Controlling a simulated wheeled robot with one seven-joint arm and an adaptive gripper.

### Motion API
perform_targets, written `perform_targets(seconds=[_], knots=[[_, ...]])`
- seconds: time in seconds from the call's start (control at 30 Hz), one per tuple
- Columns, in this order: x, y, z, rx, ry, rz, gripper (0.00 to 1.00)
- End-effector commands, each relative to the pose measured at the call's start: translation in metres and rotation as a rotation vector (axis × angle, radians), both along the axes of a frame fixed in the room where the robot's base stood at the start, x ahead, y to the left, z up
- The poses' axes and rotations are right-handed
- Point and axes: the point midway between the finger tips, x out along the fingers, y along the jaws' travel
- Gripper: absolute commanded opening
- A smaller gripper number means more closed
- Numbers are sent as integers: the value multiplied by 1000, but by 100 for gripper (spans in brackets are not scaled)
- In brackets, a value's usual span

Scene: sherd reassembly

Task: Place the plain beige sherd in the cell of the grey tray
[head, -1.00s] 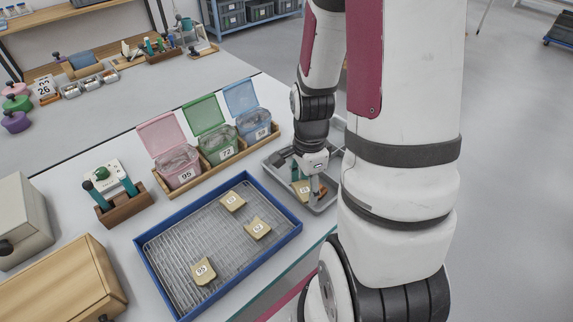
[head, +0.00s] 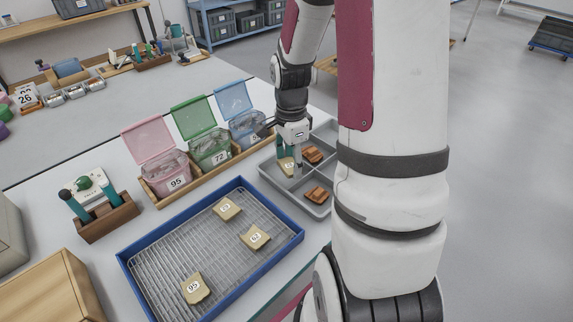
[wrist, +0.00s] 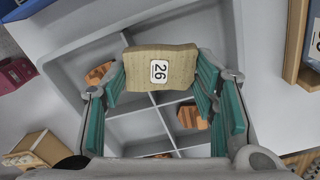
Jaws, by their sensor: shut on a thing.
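The plain beige sherd (wrist: 160,72) carries a white label reading 26 and sits between the teal fingers of my gripper (wrist: 160,86) in the wrist view. My gripper is shut on it. In the head view the sherd (head: 286,165) hangs tilted below my gripper (head: 291,150), over the back left part of the grey tray (head: 290,203). The tray is divided into several cells. Two cells hold reddish-brown striped sherds (head: 312,155) (head: 317,194). I cannot tell whether the held sherd touches the tray floor. My arm hides the tray's right side.
A blue-rimmed tray (head: 160,285) with a wire rack holds three labelled beige sherds (head: 228,208) left of the grey tray.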

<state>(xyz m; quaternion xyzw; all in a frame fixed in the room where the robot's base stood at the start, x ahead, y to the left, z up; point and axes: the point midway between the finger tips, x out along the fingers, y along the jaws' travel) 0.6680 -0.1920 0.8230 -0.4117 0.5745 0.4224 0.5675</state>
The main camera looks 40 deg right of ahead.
Motion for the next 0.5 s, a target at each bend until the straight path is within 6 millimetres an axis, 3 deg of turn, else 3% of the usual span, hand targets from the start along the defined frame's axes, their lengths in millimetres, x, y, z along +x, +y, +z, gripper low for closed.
perform_targets(seconds=[0.2,0.33,0.5], knots=[[25,-11,-3,0,1,0,25],[26,-12,-9,1,2,-1,25],[26,-11,-31,2,3,0,25]])
